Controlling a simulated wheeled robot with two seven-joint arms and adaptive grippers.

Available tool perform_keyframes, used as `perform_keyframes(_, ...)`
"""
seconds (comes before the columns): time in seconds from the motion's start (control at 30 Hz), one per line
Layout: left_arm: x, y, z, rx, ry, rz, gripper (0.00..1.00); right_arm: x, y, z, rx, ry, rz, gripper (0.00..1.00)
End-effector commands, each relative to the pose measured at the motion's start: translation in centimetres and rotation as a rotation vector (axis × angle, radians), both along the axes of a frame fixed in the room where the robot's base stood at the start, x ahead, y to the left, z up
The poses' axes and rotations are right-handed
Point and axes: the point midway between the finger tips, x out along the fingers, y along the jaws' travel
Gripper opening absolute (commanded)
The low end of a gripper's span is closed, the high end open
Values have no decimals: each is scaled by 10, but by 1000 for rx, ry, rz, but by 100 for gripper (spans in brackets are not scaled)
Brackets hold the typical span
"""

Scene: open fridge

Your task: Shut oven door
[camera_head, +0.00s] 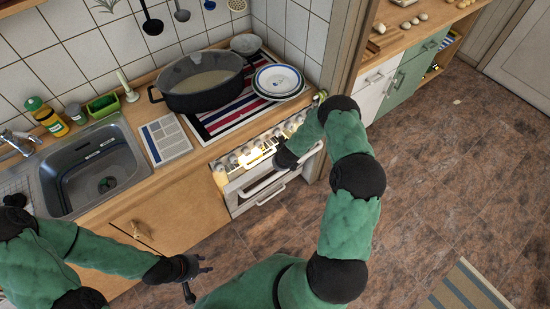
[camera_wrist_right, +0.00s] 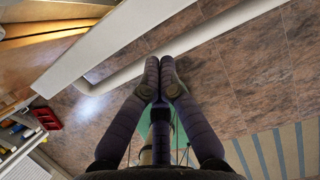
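The white oven (camera_head: 262,176) is built in under the counter. Its door stands partly open, tilted out at the top, with warm light showing in the gap. The door's white handle bar (camera_head: 268,184) also runs across the wrist view (camera_wrist_right: 215,38), past the fingertips. My right gripper (camera_wrist_right: 160,64) has its two fingers together at the bar with nothing seen between them; I cannot tell whether they touch it. In the head view the right fingers are mostly hidden by my wrist. My left gripper (camera_head: 198,277) is open and empty, in front of the wooden cabinet, left of the oven.
A big dark pot (camera_head: 203,82) and stacked plates (camera_head: 278,80) stand on the counter above the oven. A sink (camera_head: 95,165) is at the left. A green-and-white cabinet (camera_head: 400,78) stands to the right. The tiled floor (camera_head: 450,170) is mostly clear, with a striped rug (camera_head: 465,288).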

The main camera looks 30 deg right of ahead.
Motion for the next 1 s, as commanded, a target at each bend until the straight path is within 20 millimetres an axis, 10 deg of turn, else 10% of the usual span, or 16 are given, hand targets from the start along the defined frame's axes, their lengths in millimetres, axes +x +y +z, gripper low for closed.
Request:
perform_keyframes(0.57, 0, 0, 23, 0, 1, 0, 40, 19, 2, 40, 1, 2, 0, 0)
perform_keyframes(0.87, -1, 0, 20, 0, 1, 0, 40, 16, 3, 35, 15, 7, -5, 0)
perform_keyframes(1.0, 0, 0, -1, 0, 1, 1, 40, -5, 16, 0, 143, 52, -40, 0)
